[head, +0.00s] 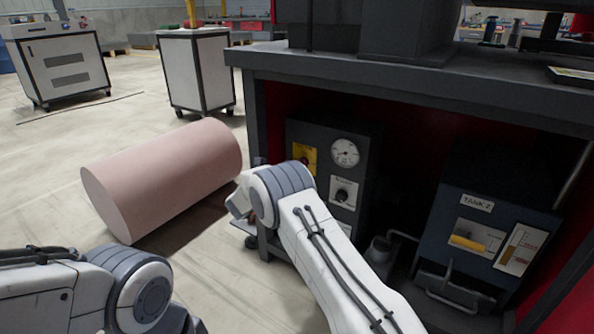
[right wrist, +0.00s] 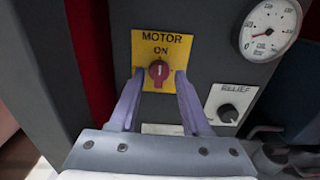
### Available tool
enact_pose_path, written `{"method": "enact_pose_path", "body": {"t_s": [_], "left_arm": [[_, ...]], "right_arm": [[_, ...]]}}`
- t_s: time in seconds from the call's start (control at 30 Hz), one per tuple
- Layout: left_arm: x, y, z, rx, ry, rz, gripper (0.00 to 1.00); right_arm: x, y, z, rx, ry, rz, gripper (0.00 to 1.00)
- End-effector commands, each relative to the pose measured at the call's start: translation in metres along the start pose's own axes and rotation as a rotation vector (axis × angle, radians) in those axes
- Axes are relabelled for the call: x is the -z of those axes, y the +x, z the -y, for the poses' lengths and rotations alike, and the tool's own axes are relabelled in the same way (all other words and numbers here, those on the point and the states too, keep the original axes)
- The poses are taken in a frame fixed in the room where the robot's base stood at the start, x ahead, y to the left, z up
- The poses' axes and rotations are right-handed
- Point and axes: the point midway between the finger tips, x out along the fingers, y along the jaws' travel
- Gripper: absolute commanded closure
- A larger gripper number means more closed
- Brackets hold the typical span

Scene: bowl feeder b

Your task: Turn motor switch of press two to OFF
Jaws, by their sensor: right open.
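The motor switch (right wrist: 159,71) is a small red knob on a yellow plate (right wrist: 176,49) reading "MOTOR" and "ON". Its pale mark stands about upright, toward the word ON. In the head view, the yellow plate (head: 304,152) is partly visible on the dark panel, beyond my right arm. My right gripper (right wrist: 159,75) is open, with one finger on each side of the knob. I cannot tell whether the fingers touch it. The lower part of the plate is partly hidden. My left arm shows at the lower left of the head view; its gripper is out of view.
A pressure gauge (right wrist: 269,29) and a black "RELIEF" knob (right wrist: 229,113) sit right of the switch. The panel stands under a dark bench top (head: 420,78). A "TANK 2" unit (head: 482,240) is to the right. A pink cylinder (head: 165,175) lies on the floor at left.

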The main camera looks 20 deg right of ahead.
Motion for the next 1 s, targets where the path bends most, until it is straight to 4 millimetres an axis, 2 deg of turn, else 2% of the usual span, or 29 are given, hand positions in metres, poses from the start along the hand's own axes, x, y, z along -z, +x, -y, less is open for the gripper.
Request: {"method": "enact_pose_path", "body": {"t_s": [0.03,0.2,0.57,0.7,1.0], "left_arm": [[-0.001,0.008,0.001,0.0,0.0,0.0,0.0],[-0.001,0.015,0.001,0.0,0.0,0.0,0.0],[-0.001,0.016,0.001,0.0,0.0,0.0,0.0],[-0.001,0.016,0.001,0.0,0.0,0.0,0.0],[-0.001,0.015,0.001,0.0,0.0,0.0,0.0]], "right_arm": [[0.004,0.009,0.001,0.002,0.002,0.0,0.53],[0.002,0.027,0.0,0.0,0.0,-0.001,0.53],[0.0,0.033,0.0,-0.002,-0.002,-0.001,0.53],[0.0,0.032,0.0,-0.002,-0.002,-0.001,1.0],[0.0,0.032,-0.001,-0.002,-0.014,-0.001,1.0]]}}
